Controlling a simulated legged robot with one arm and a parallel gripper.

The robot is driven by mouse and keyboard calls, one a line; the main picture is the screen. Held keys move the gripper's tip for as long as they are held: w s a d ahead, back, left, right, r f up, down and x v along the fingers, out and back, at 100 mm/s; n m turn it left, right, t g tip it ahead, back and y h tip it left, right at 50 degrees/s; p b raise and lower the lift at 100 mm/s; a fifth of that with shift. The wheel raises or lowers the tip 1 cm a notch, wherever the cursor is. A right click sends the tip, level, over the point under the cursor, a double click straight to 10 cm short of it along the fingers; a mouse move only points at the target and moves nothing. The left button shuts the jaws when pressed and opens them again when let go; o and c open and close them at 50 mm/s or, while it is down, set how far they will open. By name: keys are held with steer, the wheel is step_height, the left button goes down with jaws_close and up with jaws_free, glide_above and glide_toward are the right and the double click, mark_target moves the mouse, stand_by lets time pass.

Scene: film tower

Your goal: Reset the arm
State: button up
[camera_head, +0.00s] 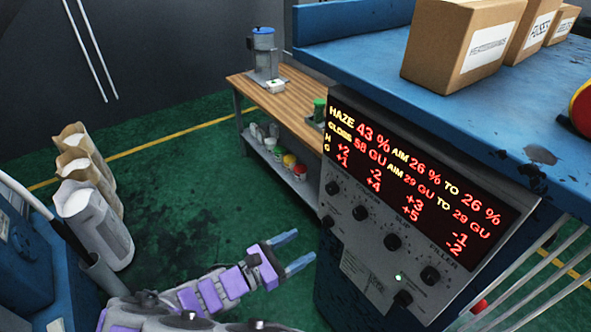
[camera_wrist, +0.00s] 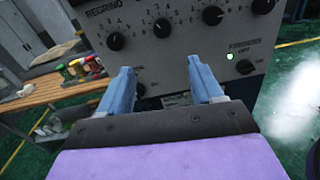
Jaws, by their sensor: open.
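My gripper (camera_head: 293,252) is at the end of my purple and grey arm in the lower middle of the head view. Its two blue fingers are apart, with nothing seen between them. In the wrist view the gripper (camera_wrist: 167,88) points at the lower face of a control panel (camera_wrist: 180,45) with black knobs and a lit green light. In the head view the gripper is left of this panel (camera_head: 362,240), above the green floor. I cannot tell the exact gap between fingertips and panel.
A red-lettered display (camera_head: 415,170) sits on the panel under a blue surface (camera_head: 350,52) carrying cardboard boxes (camera_head: 465,45). Open sacks (camera_head: 95,220) stand at left. A wooden bench (camera_head: 290,98) with a grey device (camera_head: 264,55) stands behind. Green floor (camera_head: 190,185) between is clear.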

steer(key=s+d+r+m+g+y+b, duration=0.1)
steer(key=s+d+r+m+g, duration=0.1)
steer(key=s+d+m+g, duration=0.3)
steer(key=s+d+r+m+g+y, duration=0.1)
steer(key=s+d+m+g+y, duration=0.15)
steer(key=d+m, duration=0.4)
steer(key=s+d+r+m+g+b, duration=0.1)
steer(key=s+d+r+m+g, duration=0.15)
steer(key=d+g, duration=0.4)
steer(key=s+a+m+t+y+b, duration=0.2)
steer(key=s+m+y, duration=0.8)
steer(key=s, duration=0.5)
steer(key=shift+a+f+y, duration=0.25)
steer(key=shift+a+y, duration=0.4)
steer(key=shift+y, duration=0.1)
